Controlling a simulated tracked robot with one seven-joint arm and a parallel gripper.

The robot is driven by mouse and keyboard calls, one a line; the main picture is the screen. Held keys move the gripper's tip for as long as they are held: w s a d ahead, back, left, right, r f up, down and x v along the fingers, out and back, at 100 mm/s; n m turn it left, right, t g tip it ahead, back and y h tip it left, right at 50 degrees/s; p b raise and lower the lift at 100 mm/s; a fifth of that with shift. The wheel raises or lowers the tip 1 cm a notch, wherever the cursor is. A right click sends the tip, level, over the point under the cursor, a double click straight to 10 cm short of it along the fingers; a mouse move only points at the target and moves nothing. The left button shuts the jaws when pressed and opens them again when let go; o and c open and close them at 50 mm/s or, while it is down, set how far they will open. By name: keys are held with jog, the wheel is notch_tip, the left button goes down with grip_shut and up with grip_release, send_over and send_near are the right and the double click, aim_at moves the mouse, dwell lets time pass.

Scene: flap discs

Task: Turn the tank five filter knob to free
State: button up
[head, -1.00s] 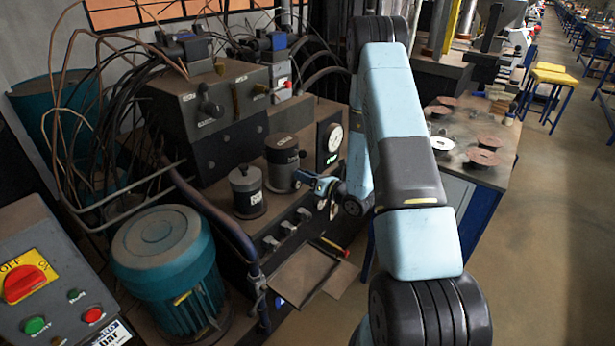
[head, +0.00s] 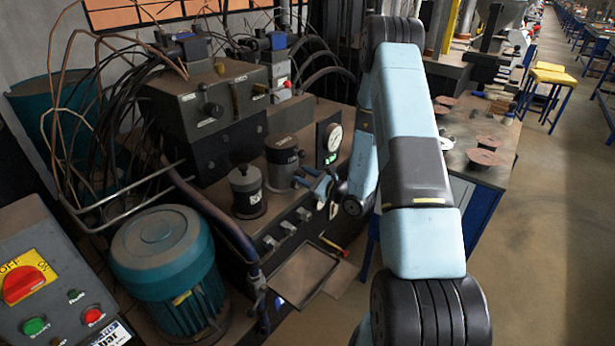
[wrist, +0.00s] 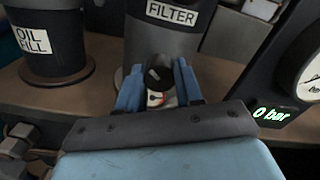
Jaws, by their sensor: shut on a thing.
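The filter is a dark grey canister (head: 283,150) on the bench of the machine. In the wrist view its white FILTER label (wrist: 171,12) shows at the top. A small black knob (wrist: 157,76) sits low on its front, with a white and red patch just below it. My gripper (wrist: 156,82) has its two blue fingers closed on either side of the knob. In the head view my gripper (head: 313,183) is at the right front of the canister, and the knob is hidden there. Position marks around the knob are not readable.
The OIL FILL canister (wrist: 47,42) stands left of the filter. To the right are a round gauge (head: 333,137) and a green 0 bar display (wrist: 271,114). A green motor (head: 165,262) stands at left.

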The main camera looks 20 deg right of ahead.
jog(key=shift+d+n, duration=0.1)
jog(key=shift+n, duration=0.8)
jog(key=o, duration=1)
jog(key=shift+o, duration=0.2)
jog(key=v, duration=1.3)
jog(key=shift+s+d, duration=0.2)
jog(key=shift+s, duration=0.1)
jog(key=shift+f, duration=0.15)
